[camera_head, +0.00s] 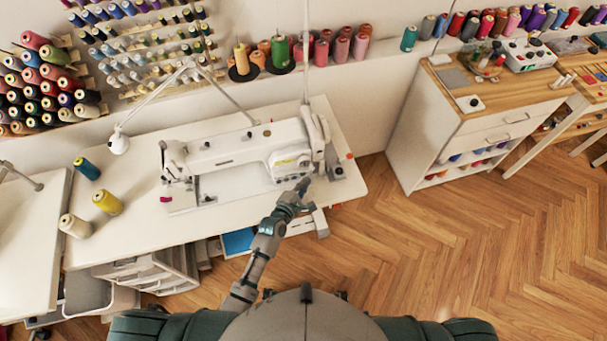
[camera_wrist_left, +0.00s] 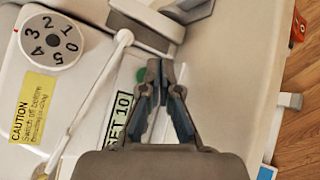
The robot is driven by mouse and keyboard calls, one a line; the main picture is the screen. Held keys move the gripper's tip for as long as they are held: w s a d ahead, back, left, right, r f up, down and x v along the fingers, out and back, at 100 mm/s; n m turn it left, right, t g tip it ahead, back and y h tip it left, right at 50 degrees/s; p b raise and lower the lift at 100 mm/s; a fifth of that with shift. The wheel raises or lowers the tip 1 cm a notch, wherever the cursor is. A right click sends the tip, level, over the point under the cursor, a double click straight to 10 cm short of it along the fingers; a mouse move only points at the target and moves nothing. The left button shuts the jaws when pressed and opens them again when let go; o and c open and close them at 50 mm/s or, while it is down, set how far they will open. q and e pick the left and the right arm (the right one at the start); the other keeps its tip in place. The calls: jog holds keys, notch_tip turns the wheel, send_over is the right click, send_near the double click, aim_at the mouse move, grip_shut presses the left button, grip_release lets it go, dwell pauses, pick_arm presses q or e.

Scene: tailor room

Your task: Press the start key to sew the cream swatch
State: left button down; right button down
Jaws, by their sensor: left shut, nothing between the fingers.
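The white sewing machine (camera_head: 235,150) stands on a white table. My left gripper (camera_head: 303,184) is at the right end of its body, near its front face. In the left wrist view my left gripper (camera_wrist_left: 160,66) has its fingertips together, with nothing held. A round green key (camera_wrist_left: 140,75) shows just left of the fingertips, partly covered by the finger; I cannot tell whether they touch. A panel reading "SET 10" (camera_wrist_left: 118,112) lies below it, partly hidden by the gripper. I cannot make out the cream swatch. My right gripper is not in view.
A numbered dial (camera_wrist_left: 50,40), a yellow caution label (camera_wrist_left: 33,108) and a white lever (camera_wrist_left: 103,80) are left of the gripper. A wooden-topped cabinet (camera_head: 480,100) is to the right, beyond open floor.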

pick_arm(q)
jog(key=shift+w+a, duration=0.15)
jog(key=shift+w, duration=0.25)
